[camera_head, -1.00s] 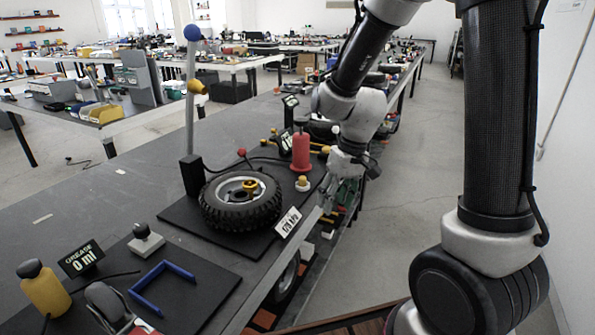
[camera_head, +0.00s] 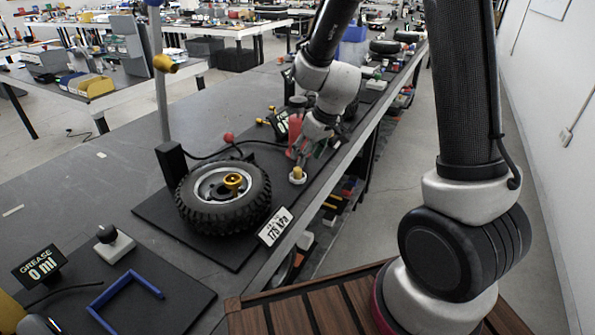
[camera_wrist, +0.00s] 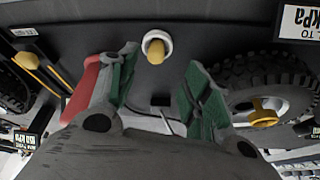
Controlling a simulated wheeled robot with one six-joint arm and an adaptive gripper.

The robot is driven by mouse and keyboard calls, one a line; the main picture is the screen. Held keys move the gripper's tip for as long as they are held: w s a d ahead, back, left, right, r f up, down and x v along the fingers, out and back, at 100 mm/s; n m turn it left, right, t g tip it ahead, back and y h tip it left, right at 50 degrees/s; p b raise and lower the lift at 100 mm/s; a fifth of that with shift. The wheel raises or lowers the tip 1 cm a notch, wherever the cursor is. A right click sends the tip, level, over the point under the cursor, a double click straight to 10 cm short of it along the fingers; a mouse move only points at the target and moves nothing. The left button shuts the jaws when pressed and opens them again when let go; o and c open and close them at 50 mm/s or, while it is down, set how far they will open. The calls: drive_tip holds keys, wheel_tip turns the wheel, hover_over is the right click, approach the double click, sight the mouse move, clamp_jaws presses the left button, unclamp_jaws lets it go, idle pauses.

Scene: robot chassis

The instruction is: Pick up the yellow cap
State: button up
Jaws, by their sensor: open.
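A small yellow cap (camera_head: 298,172) sits on a round white base near the front edge of the black mat, to the right of the tyre. In the wrist view the yellow cap (camera_wrist: 156,50) shows near the top, in line with the gap between the fingers. My gripper (camera_head: 303,153) is close above and just behind the cap in the head view. In the wrist view my gripper (camera_wrist: 162,68) is open, with green-grey fingers spread apart and nothing between them. Another yellow part (camera_head: 233,181) sits in the wheel hub.
A pole (camera_head: 160,95) rises behind the tyre. The bench edge is close on the right.

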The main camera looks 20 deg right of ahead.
sight(299, 169)
drive_tip(key=shift+n, duration=0.3)
drive_tip(key=x, duration=0.7)
drive_tip(key=shift+w+d+f, duration=0.1)
drive_tip(key=shift+w+f, duration=0.2)
drive_tip(key=shift+w, duration=0.15)
drive_tip(key=c, duration=0.8)
